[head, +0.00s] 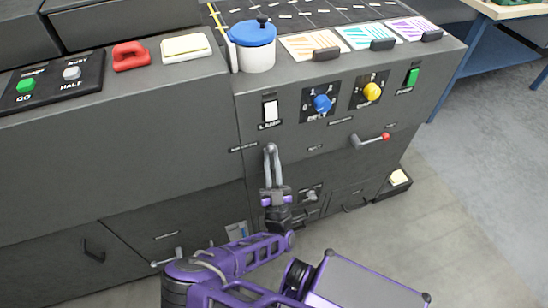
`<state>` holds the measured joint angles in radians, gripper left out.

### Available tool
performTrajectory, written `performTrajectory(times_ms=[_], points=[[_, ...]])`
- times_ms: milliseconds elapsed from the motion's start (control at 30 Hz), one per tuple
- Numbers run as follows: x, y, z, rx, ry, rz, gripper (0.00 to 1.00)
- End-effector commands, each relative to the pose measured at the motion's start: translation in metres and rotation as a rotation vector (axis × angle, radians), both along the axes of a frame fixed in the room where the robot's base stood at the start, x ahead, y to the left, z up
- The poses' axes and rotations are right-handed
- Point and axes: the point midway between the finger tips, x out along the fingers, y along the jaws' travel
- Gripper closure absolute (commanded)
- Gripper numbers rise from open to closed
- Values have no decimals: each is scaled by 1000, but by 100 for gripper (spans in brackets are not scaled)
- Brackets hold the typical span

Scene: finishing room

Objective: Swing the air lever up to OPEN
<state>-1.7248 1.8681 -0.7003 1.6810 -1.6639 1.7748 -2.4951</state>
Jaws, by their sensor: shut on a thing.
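A lever with a grey arm and a red end (371,140) is on the front of the dark cabinet, below the yellow knob. Its arm lies roughly level, with the red end to the right. The small labels around it are too blurred to read as AIR or OPEN. My gripper (270,150) is in front of the cabinet face, below the white lamp switch, to the left of the red-ended lever and apart from it.
A blue knob (322,103) and a yellow knob (372,91) sit above. A white pot with a blue lid (253,45) and several coloured cards stand on the cabinet top. A grey handle (311,195) is lower right of my gripper. Open floor (450,210) lies right.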

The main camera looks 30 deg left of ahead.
Motion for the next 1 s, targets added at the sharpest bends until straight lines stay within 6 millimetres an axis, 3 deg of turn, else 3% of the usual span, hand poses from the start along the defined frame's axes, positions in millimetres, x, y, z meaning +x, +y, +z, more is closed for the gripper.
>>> performTrajectory(times_ms=[467,500,633,1000], points=[[-1,1,-1,-11,-9,3,100],[-1,1,-1,-11,-9,3,79],[-1,1,0,-10,-10,2,55],[-3,-1,-4,-10,-8,1,54]])
